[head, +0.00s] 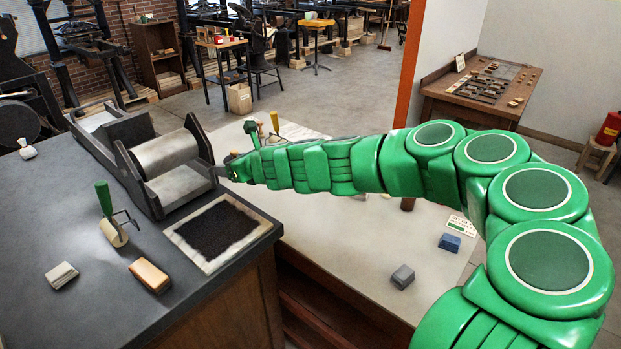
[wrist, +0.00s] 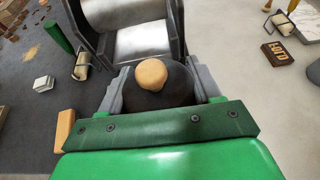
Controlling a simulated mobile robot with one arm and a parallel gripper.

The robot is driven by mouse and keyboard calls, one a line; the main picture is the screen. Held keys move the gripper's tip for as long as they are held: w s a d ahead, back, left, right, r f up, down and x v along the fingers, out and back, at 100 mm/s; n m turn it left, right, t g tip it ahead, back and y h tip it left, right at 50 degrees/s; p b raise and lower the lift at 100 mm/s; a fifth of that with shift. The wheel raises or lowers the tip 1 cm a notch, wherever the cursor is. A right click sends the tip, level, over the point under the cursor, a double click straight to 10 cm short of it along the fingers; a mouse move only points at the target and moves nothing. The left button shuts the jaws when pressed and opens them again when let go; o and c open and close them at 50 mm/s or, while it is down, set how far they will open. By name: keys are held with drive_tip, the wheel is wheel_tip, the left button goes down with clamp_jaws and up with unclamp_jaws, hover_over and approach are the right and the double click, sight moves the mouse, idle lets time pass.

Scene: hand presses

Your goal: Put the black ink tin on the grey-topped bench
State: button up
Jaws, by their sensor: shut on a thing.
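A pale grey-topped bench (head: 335,262) stands in the middle, right of the dark-topped bench (head: 40,225). I cannot tell the height of the held thing above either top.
The dark bench holds a roller press (head: 165,155), a green-handled brayer (head: 113,231), a tan block (head: 150,275), a pale block (head: 61,275) and a black inked slab (head: 215,230). On the pale bench, a grey block (head: 402,277) and blue block (head: 449,243) leave free room around them.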

drive_tip(key=shift+w+d, duration=0.9)
drive_tip(key=shift+d, duration=3.05)
wheel_tip(320, 180, up, 3)
drive_tip(key=m+t+h, duration=0.1)
drive_tip(key=m+h, duration=0.1)
hover_over(375, 241)
wheel_tip(375, 241, down, 31)
drive_tip(key=shift+r, duration=0.15)
drive_tip(key=o, duration=1.2)
drive_tip(key=shift+o, duration=0.2)
